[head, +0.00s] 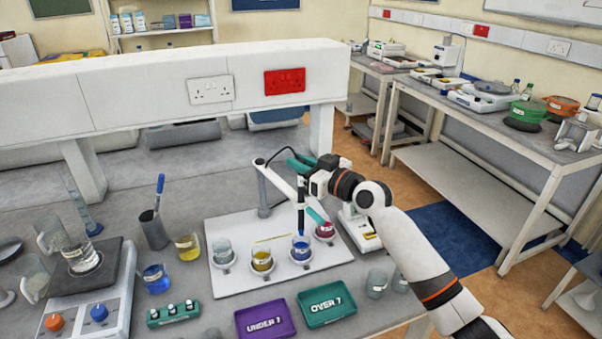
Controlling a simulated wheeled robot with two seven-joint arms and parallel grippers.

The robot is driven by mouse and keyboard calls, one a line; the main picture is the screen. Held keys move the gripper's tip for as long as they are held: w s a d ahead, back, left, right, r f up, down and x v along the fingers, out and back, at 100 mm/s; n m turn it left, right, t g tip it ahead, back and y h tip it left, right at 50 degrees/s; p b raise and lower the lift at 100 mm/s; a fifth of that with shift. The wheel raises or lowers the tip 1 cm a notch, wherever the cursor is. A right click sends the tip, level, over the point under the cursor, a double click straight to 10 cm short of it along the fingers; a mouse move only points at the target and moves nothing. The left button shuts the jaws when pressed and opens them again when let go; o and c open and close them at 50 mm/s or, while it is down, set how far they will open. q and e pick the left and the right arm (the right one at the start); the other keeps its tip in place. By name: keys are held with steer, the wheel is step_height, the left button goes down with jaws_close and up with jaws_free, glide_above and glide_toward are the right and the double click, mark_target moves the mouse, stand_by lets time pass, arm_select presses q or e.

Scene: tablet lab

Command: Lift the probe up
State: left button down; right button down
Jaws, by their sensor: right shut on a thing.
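The dark, slim probe (301,212) stands upright over the beaker of blue liquid (301,248) on the white board, with its lower end at or in the beaker's mouth. My right gripper (303,168), with teal fingers, reaches in from the right and is shut on the upper part of the probe. The gripper body partly hides the probe's top. A grey stand (263,191) with a white arm and a cable is just left of the probe. My left gripper is not in view.
On the white board (232,285) are a clear beaker (223,252), a yellow one (262,261) and a pink one (325,231). Purple (266,319) and green (327,303) trays lie in front. A hotplate (85,310) is left. A white shelf beam (150,88) crosses behind.

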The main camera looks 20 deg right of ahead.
steer(key=shift+r, duration=0.55)
steer(key=c, duration=1.3)
jaws_free()
steer(key=shift+c, duration=0.2)
steer(key=shift+s+d+f+b, duration=0.25)
steer(key=shift+s+b, duration=0.1)
steer(key=shift+s, duration=0.05)
steer(key=b+v, duration=0.4)
steer(key=v, duration=0.7)
steer(key=shift+r, duration=0.2)
steer(key=shift+s, duration=0.1)
